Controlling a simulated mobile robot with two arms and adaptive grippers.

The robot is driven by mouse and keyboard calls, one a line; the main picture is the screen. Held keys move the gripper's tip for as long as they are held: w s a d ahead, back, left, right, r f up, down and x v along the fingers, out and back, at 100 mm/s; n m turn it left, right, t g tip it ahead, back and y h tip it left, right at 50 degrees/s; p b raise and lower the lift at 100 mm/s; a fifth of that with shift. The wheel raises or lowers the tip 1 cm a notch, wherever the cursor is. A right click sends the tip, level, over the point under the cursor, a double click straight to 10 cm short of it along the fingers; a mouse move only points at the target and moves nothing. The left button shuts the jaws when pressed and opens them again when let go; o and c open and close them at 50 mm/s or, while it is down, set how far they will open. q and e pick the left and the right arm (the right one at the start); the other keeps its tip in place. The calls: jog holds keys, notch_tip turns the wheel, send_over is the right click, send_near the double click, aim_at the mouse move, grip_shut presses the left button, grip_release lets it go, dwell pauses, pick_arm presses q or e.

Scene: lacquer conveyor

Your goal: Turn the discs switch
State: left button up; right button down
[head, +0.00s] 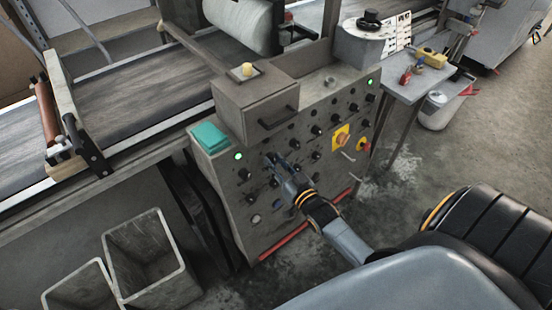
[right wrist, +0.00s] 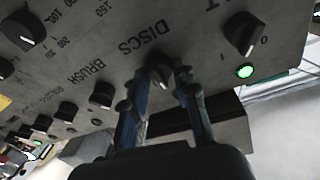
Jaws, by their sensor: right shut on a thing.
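The discs switch (right wrist: 160,76) is a small dark rotary knob on the grey control panel (head: 330,103), beside the printed word DISCS in the right wrist view. My right gripper (head: 272,161) reaches the panel's upper left part. Its fingertips (right wrist: 166,76) are on either side of the discs switch and shut on it. In the head view the fingers hide the switch. The switch's exact angle is hard to tell. My left gripper is not in view.
Several similar black knobs surround the switch, including the brush knob (right wrist: 103,94) and one near a green light (right wrist: 246,71). A grey box (head: 257,97) stands on the panel's top, beside a teal item (head: 211,137).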

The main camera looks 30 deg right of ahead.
jog(key=m+p, duration=0.1)
jog(key=m, duration=0.1)
jog(key=m+p, duration=0.1)
jog(key=shift+r+m+h, duration=0.2)
jog(key=shift+m+h, duration=0.1)
jog(key=shift+m, duration=0.1)
jog(key=shift+m+g+p, duration=0.4)
jog(key=shift+m+p, duration=0.15)
jog(key=shift+m, duration=0.75)
jog(key=shift+f, duration=0.1)
jog(key=c, duration=1)
grip_release()
jog(key=shift+c, duration=0.2)
